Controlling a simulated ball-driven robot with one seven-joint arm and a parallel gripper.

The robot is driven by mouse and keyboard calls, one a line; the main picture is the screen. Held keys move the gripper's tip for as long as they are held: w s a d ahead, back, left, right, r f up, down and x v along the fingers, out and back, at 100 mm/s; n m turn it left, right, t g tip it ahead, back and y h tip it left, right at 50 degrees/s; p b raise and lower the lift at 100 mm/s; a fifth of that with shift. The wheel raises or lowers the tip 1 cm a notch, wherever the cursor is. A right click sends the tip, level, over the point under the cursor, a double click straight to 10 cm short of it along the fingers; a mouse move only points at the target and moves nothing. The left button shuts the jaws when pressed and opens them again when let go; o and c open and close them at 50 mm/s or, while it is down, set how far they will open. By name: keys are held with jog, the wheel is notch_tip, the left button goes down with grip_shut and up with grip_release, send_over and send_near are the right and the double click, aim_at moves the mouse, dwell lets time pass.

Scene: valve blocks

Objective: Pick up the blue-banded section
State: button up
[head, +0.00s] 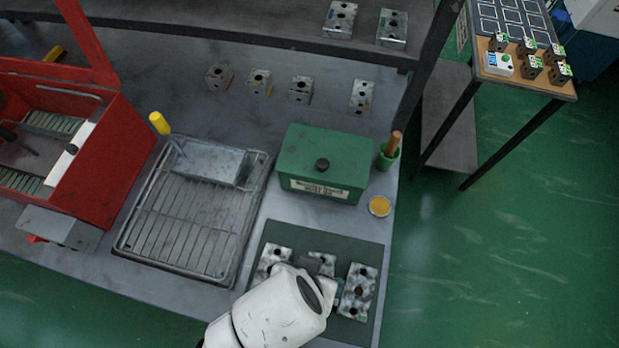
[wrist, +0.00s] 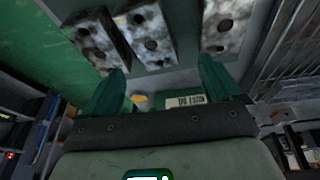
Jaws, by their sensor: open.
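I cannot make out a clear blue band on any block. Three speckled grey valve blocks lie on a dark mat (head: 318,236): a left one (head: 273,259), a middle one (head: 322,261) partly hidden by my arm, and a right one (head: 358,291). The wrist view shows three blocks: left (wrist: 92,42), middle (wrist: 146,34) and right (wrist: 225,24). My gripper (wrist: 160,78) is open, its teal fingers apart with nothing seen between them. The middle block lies beyond the gap. In the head view my white arm mostly hides my gripper.
Smaller blocks stand behind on the bench: one reddish-edged (head: 219,77), one yellowish-edged (head: 259,82) and two others (head: 300,89) (head: 361,96). A green box (head: 325,160), yellow dish (head: 380,206), green cup (head: 388,156) and wire-racked tray (head: 190,215) surround the mat.

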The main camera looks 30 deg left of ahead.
jog(key=shift+t+y, duration=0.4)
jog(key=s+a, duration=0.2)
jog(key=s+a+r, duration=0.1)
jog(key=s+a, duration=0.3)
jog(key=a, duration=0.1)
jog(key=shift+s+a+r, duration=0.1)
jog(key=shift+r, duration=0.25)
jog(key=shift+a+f, duration=0.1)
jog(key=shift+f, duration=0.25)
jog(key=x, duration=0.4)
jog(key=shift+f, duration=0.15)
jog(key=w+f, duration=0.1)
jog(key=f, duration=0.1)
jog(key=w+f, duration=0.1)
jog(key=shift+w+a+f, duration=0.2)
jog(key=shift+w+f, duration=0.15)
jog(key=shift+w, duration=0.05)
jog(key=shift+w+f, duration=0.25)
jog(key=shift+f, duration=0.25)
jog(key=shift+a, duration=0.1)
jog(key=c, duration=1.4)
